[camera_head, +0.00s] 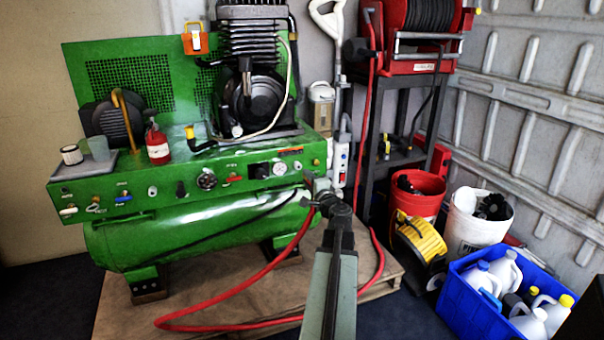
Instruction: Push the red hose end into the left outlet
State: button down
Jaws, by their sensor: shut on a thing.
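The red hose (262,275) loops over the pallet. One end runs up to my gripper (318,192), at the right end of the green compressor's control panel (215,172). My gripper is shut on the red hose end, which is mostly hidden by the jaws and wrist. I cannot tell which is the left outlet. My gripper is well to the right of these fittings.
The green tank (200,232) bulges below the panel on a wooden pallet (225,305). To the right stand a red bucket (418,203), a yellow reel (422,237), a white bucket (475,230) and a blue crate (470,305) of jugs. A dark cable droops across the tank.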

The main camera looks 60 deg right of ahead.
notch_tip(320, 180, up, 5)
jog(key=p, duration=0.5)
jog(key=shift+r, duration=0.1)
jog(key=shift+f, duration=0.35)
jog(key=shift+s, duration=0.1)
